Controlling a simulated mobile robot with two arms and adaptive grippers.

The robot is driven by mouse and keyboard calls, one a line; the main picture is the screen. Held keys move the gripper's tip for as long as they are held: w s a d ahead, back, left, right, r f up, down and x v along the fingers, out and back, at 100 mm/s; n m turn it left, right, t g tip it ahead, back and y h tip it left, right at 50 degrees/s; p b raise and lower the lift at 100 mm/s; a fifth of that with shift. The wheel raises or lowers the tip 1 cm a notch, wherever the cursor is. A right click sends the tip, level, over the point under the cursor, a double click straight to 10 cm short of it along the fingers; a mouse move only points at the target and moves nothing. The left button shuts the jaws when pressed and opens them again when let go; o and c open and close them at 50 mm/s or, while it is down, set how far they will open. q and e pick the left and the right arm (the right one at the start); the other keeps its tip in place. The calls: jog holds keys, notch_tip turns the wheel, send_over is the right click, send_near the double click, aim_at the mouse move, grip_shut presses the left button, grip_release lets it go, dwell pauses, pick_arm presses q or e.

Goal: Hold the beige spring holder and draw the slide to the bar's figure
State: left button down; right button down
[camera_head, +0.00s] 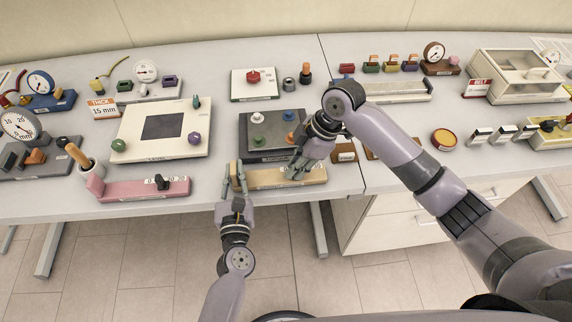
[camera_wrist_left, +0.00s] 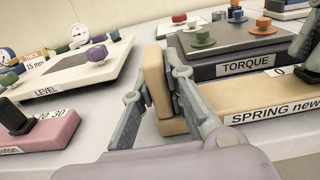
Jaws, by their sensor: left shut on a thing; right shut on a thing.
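The beige spring holder (camera_head: 272,180) lies along the front edge of the table; its base (camera_wrist_left: 240,97) shows a "SPRING new…" label in the left wrist view. My left gripper (camera_head: 238,174) is shut on the holder's upright beige end block (camera_wrist_left: 155,82), with one finger on each side. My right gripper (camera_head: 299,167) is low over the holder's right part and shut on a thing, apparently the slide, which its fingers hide. Part of the number scale shows at the right of the left wrist view; the slide's exact reading cannot be told.
A dark TORQUE board (camera_head: 250,128) with coloured knobs stands just behind the holder. A pink bar (camera_head: 130,190) with a dark slide lies to the left. A white LEVEL plate (camera_head: 190,148) is behind it. Small brown blocks (camera_head: 345,152) are to the right.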

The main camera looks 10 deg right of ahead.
jog(key=d, duration=0.3)
jog(key=shift+d, duration=0.25)
pick_arm(q)
jog(key=shift+a, duration=0.1)
pick_arm(e)
jog(key=shift+a, duration=0.1)
jog(key=c, duration=1.5)
grip_release()
jog(key=v, duration=1.2)
